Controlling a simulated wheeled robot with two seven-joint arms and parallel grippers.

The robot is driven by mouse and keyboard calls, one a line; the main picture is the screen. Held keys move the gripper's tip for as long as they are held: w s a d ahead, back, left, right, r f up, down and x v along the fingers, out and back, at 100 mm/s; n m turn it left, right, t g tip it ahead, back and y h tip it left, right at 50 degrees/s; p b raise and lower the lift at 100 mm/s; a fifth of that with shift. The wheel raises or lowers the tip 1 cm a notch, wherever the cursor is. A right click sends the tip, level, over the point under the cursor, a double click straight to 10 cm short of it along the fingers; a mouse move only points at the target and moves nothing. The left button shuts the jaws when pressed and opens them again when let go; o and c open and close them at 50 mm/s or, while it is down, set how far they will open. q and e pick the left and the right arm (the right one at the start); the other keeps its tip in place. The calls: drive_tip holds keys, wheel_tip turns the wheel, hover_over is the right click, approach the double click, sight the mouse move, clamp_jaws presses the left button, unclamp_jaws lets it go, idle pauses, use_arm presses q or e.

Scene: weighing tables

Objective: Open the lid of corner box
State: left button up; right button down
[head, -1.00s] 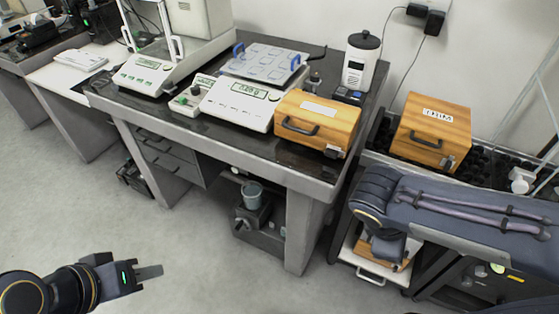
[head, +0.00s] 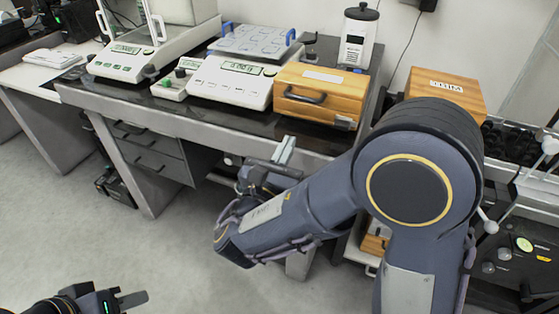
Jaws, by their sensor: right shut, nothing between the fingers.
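Two wooden boxes with closed lids are in the head view, and I cannot tell which is the corner box. One box (head: 316,94), with a dark front handle and a white top label, sits at the right corner of the dark table. The other box (head: 447,88), with a labelled lid, stands further right, its front largely hidden behind my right arm. My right gripper (head: 285,150) is shut and empty at the table's front edge, below and apart from the first box. My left gripper (head: 133,300) is low at the bottom left, far from both; its finger gap is unclear.
A scale (head: 232,82) with a blue-handled plate (head: 252,41) stands left of the first box. A white container with a black lid (head: 358,38) stands behind it. A balance (head: 125,60) is further left.

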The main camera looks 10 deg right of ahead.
sight(319, 90)
drive_tip(key=shift+w+d+r, duration=0.6)
drive_tip(key=shift+w+r, duration=0.05)
drive_tip(key=shift+w, duration=0.25)
drive_tip(key=shift+w+d+r, duration=0.55)
drive_tip(key=shift+w+r, duration=0.15)
drive_tip(key=shift+w, duration=0.15)
drive_tip(key=shift+w+d+r, duration=0.6)
drive_tip(key=shift+w+r, duration=0.05)
drive_tip(key=shift+w, duration=0.25)
